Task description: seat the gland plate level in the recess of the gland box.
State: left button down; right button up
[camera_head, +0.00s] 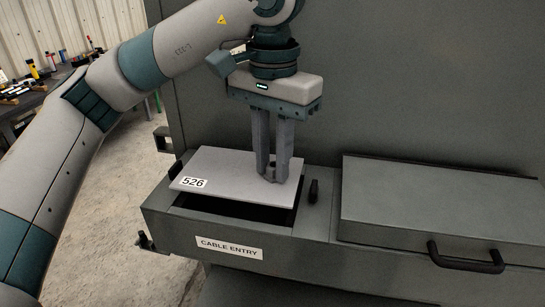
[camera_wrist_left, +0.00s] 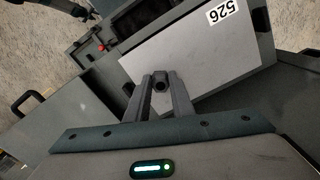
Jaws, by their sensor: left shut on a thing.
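The gland plate (camera_head: 235,172) is a flat light grey plate with a "526" label, over the opening of the gland box (camera_head: 180,222), which bears a "CABLE ENTRY" label. The plate is askew to the opening, and a dark gap of the recess (camera_head: 235,208) shows along its front side. My left gripper (camera_head: 272,174) points down and is shut on a small grip on the plate. In the left wrist view the fingers (camera_wrist_left: 160,84) close round this round dark grip, and the plate (camera_wrist_left: 190,55) shows beyond. Whether the plate touches the rim is unclear.
A small dark peg (camera_head: 313,190) stands on the box top right of the recess. A closed grey lid or drawer with a black handle (camera_head: 466,262) is to the right. A tall grey panel (camera_head: 400,80) rises behind. A cluttered bench (camera_head: 40,85) stands far left.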

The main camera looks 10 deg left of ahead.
pick_arm(q)
jog(key=shift+f+b, duration=1.45)
jog(key=shift+f, duration=0.45)
jog(key=c, duration=1.5)
grip_release()
jog(key=shift+o, duration=0.2)
jog(key=shift+r, duration=0.75)
notch_tip(320, 180, up, 16)
jog(key=b, duration=0.1)
